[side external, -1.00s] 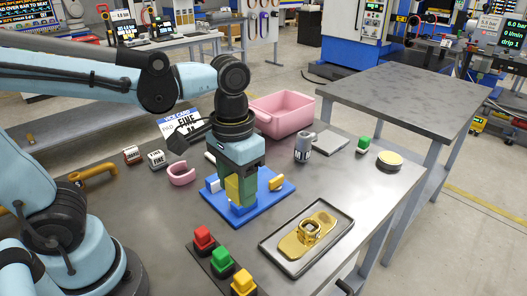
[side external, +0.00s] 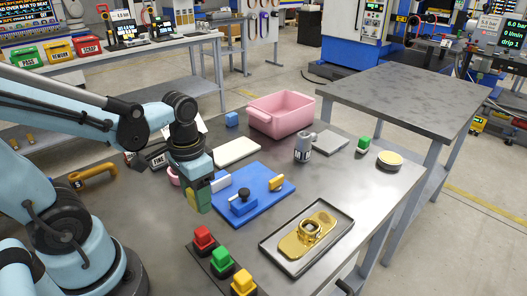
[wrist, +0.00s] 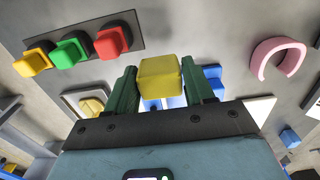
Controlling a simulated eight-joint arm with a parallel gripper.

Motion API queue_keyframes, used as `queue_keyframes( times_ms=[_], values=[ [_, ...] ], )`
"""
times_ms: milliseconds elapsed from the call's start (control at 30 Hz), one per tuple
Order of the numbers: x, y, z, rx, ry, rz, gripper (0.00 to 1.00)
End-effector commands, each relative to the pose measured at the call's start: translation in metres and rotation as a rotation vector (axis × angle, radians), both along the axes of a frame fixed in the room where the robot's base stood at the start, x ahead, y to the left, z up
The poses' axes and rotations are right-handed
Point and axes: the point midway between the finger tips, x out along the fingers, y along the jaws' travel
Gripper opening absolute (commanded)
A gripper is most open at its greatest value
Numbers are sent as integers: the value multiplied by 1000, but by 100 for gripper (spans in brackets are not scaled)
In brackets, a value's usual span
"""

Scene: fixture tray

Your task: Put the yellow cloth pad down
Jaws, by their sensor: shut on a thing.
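My gripper (side external: 199,196) is just left of the blue fixture plate (side external: 262,208), above the grey bench. It is shut on the yellow cloth pad (wrist: 160,78), which sits between the two green fingers in the wrist view. In the side view the pad (side external: 191,199) is mostly hidden by the fingers. I cannot tell whether the pad touches the bench. The plate carries a dark-topped blue block (side external: 243,202), a white block (side external: 221,182) and a yellow piece (side external: 276,183).
A pink bin (side external: 283,116) and a white slab (side external: 237,151) are behind. Red (side external: 203,238), green (side external: 220,259) and yellow (side external: 242,281) blocks stand in front. A metal tray (side external: 347,228) with a gold part is at right. A pink ring (wrist: 278,58) lies near the gripper.

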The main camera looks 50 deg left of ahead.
Motion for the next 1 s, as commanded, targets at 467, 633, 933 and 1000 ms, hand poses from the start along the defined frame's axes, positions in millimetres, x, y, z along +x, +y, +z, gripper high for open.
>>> queue_keyframes(
  times_ms=[467,633,933,1000],
  values=[
    [11,36,-25,0,0,-1,20],
    [11,36,-40,0,0,-1,20],
    [11,36,-61,1,0,-1,20],
    [11,36,-63,1,0,-1,20]
  ],
)
